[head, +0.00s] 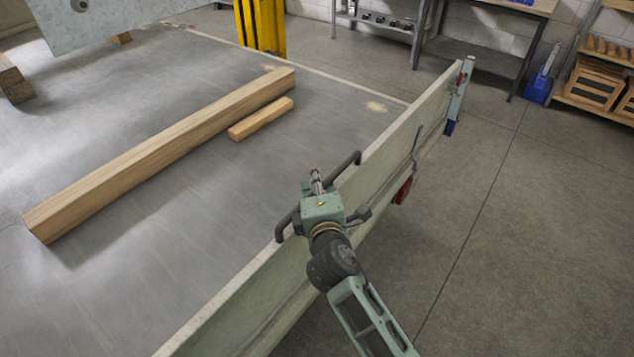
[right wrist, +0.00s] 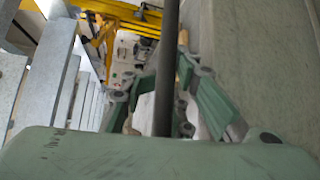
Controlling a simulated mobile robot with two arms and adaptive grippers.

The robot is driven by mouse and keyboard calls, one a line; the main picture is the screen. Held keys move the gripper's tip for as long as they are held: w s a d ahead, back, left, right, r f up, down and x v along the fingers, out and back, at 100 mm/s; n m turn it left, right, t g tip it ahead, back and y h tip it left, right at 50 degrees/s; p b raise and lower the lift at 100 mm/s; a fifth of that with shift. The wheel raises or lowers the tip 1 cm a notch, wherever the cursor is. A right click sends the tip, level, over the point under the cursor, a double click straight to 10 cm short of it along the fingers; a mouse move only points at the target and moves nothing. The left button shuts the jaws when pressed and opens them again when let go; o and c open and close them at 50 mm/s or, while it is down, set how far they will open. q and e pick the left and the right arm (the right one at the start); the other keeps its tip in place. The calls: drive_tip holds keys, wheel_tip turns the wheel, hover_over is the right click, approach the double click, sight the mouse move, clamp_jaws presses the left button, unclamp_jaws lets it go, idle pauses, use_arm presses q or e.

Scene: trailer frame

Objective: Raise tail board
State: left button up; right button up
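The tail board (head: 385,150) is a long pale panel along the right edge of the grey trailer bed (head: 130,240). It stands about upright; whether it is fully closed at its ends I cannot tell. A dark bar handle (head: 348,164) sits at its top edge. My right gripper (head: 316,182) is at the middle of this handle, with its arm coming from outside the board. In the right wrist view the dark bar (right wrist: 166,60) runs between the green fingers (right wrist: 163,105), which look closed around it. My left gripper is out of view.
A long wooden beam (head: 165,150) and a short block (head: 261,118) lie on the bed. A post (head: 461,90) stands at the board's far end. A yellow column (head: 260,25), benches and shelves (head: 595,75) are behind. The floor (head: 530,230) outside the board is clear.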

drive_tip(key=shift+o, duration=0.4)
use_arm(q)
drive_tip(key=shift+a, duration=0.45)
use_arm(e)
drive_tip(key=v, duration=1.2)
drive_tip(key=shift+s, duration=0.1)
